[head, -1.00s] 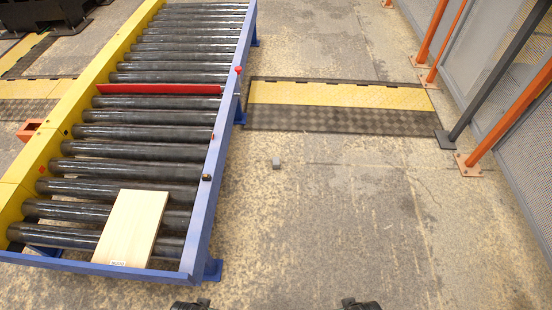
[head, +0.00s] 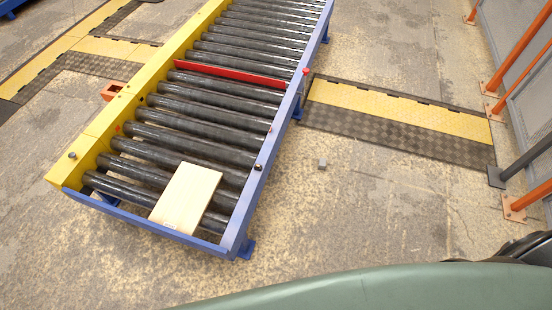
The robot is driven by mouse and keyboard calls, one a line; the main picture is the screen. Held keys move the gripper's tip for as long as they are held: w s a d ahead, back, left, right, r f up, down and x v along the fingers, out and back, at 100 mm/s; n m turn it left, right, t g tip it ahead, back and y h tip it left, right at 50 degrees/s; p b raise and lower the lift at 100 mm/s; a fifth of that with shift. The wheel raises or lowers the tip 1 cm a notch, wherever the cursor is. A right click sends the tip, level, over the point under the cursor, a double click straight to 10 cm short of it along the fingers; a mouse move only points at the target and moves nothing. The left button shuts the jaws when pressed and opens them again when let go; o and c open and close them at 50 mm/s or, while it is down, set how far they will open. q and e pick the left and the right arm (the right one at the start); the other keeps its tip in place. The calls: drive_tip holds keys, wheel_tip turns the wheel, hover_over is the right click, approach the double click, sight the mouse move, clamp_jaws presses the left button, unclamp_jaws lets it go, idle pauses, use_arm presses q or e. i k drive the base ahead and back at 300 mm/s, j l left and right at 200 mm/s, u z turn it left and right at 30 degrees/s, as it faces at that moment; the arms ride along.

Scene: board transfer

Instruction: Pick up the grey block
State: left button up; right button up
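A small grey block (head: 322,163) lies on the concrete floor in the head view. It is to the right of the roller conveyor's blue rail and just below the yellow and black floor ramp. Nothing touches it from what I can see. Neither of my grippers shows in the head view now, so I cannot see whether they are open or shut.
A roller conveyor (head: 256,178) with blue and yellow rails stands left of the block. A pale wooden board (head: 186,197) lies on its near rollers. A yellow and black ramp (head: 398,110) crosses the floor behind. Orange posts (head: 530,194) and mesh fencing stand at right.

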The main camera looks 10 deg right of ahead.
sight(322, 166)
drive_tip(key=i+l+u, duration=0.15)
drive_tip(key=l+u, duration=0.25)
drive_tip(key=i+l+u, duration=0.15)
drive_tip(key=l+u, duration=1.05)
drive_tip(key=l, duration=0.15)
